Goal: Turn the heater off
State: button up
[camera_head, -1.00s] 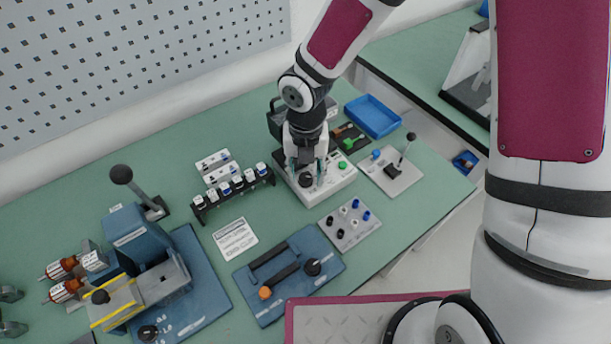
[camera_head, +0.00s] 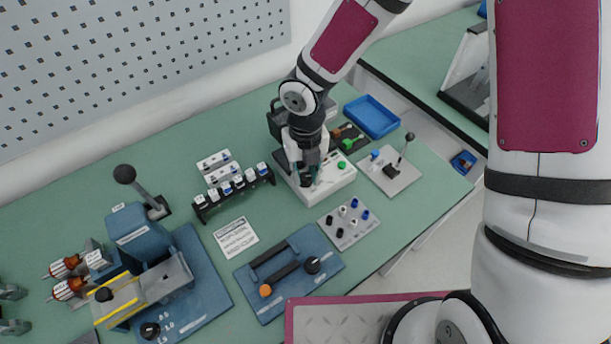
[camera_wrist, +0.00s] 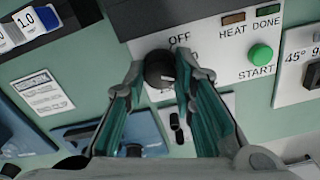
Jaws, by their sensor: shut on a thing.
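The heater is a white box (camera_head: 337,178) with a black knob and a green START button (camera_wrist: 260,54). In the wrist view its face (camera_wrist: 215,70) shows the label OFF above the black knob (camera_wrist: 158,66), and HEAT and DONE indicators at the upper right. My gripper (camera_wrist: 164,74) has its two teal-padded fingers on either side of the knob, closed on it. A second label below the knob is mostly hidden by the fingers. In the head view my gripper (camera_head: 309,174) reaches down onto the left part of the heater.
A lever plate (camera_head: 404,181) and a blue tray (camera_head: 386,106) lie to the right. A terminal plate (camera_head: 336,224) and a blue fixture (camera_head: 249,287) are in front. A rack of small blocks (camera_head: 209,212) stands at the left. Bare green bench shows between them.

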aim_at(306, 176)
jog(key=n, duration=0.5)
jog(key=shift+p, duration=0.4)
jog(key=n, duration=0.5)
jog(key=o, duration=0.9)
jog(key=shift+c, duration=0.2)
jog(key=shift+r, duration=0.15)
notch_tip(306, 176, up, 6)
jog(key=p, duration=0.2)
jog(key=shift+p, duration=0.35)
